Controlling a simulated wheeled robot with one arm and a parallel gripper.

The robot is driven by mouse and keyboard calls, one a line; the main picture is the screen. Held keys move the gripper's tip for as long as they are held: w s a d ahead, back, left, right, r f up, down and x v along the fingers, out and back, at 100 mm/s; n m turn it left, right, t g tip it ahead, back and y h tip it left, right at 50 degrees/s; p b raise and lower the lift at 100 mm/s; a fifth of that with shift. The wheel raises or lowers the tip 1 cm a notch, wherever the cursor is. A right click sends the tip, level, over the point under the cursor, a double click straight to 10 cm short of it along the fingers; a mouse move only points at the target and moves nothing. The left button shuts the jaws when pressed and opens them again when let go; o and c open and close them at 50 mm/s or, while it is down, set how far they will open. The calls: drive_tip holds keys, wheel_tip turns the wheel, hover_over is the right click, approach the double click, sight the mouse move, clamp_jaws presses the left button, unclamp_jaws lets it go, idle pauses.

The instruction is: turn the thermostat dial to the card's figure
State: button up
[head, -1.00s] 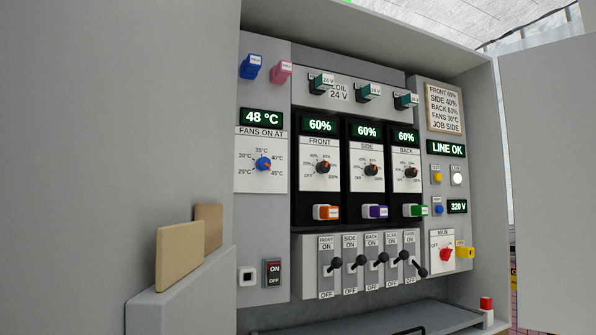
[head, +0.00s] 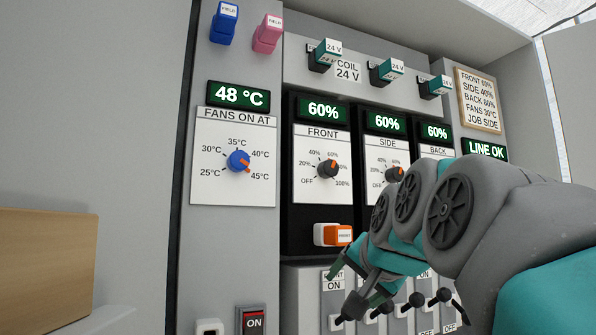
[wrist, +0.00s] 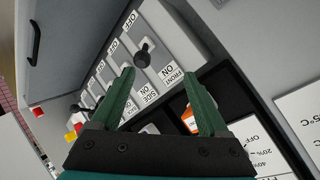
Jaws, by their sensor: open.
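The thermostat dial (head: 238,161) is a blue knob with an orange mark on the white "FANS ON AT" plate (head: 234,192), marked 25 to 45 °C. Its orange mark points to the lower right, towards 45 °C. The card (head: 480,100) at upper right reads FANS 30°C among other lines. My gripper (head: 357,283) is open and empty, below and to the right of the dial, by the lever switches. In the wrist view my gripper (wrist: 160,76) has its fingers apart before the levers. The dial is outside that view; only a plate edge shows at right.
A display (head: 239,96) above the dial reads 48 °C. The FRONT knob (head: 327,169) and SIDE knob (head: 394,175) sit to its right, with an orange-ended plug (head: 337,235) below. Lever switches (wrist: 143,55) stick out near my fingers. The area before the dial is clear.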

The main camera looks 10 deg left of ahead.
drive_tip(key=s+a+r+n+t+y, duration=0.1)
drive_tip(key=a+r, duration=0.3)
drive_tip(key=r, duration=0.3)
drive_tip(key=a+r+t+y, duration=0.1)
drive_tip(key=a+r, duration=0.3)
drive_tip(key=r, duration=0.2)
drive_tip(key=n+t+y+p, duration=0.1)
drive_tip(key=n+t+y, duration=0.1)
drive_tip(key=y, duration=0.1)
approach(240, 160)
drive_tip(key=x, duration=0.2)
drive_tip(key=p+x, duration=0.2)
drive_tip(key=x, duration=0.4)
drive_tip(key=shift+w+r, duration=0.15)
drive_tip(key=shift+w+a, duration=0.4)
drive_tip(key=shift+w, duration=0.15)
clamp_jaws()
